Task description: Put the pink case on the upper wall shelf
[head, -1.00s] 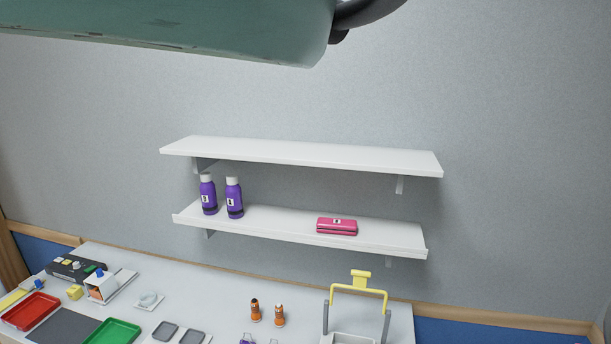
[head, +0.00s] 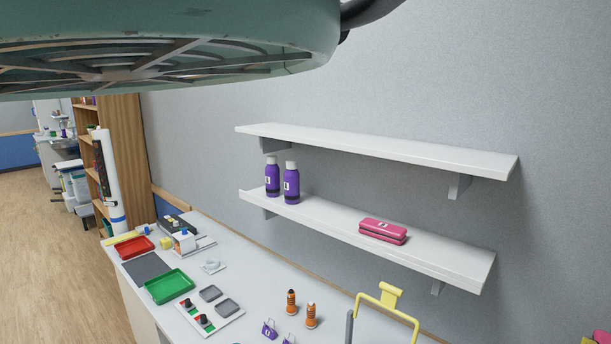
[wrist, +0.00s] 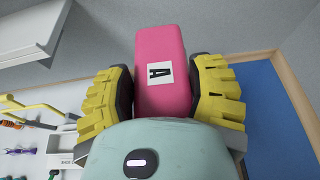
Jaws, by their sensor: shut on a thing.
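My gripper (wrist: 164,95) is shut on a pink case (wrist: 160,42) with a white label marked "A", its yellow pads on both sides. A sliver of pink and yellow, likely this held case (head: 604,338), shows at the lower right corner of the head view. The upper wall shelf (head: 380,146) is white and its visible top is bare. A second pink case (head: 383,230) lies on the lower shelf (head: 440,258), right of two purple bottles (head: 291,182). A white shelf (wrist: 28,28) is at upper left in the wrist view, apart from my gripper.
Below the shelves, a long counter (head: 240,265) holds a red tray (head: 136,247), a green tray (head: 169,286), orange bottles (head: 311,315) and a yellow-handled carrier (head: 391,296). A wooden bookcase (head: 125,150) stands at the left. Open floor (head: 50,240) lies left of the counter.

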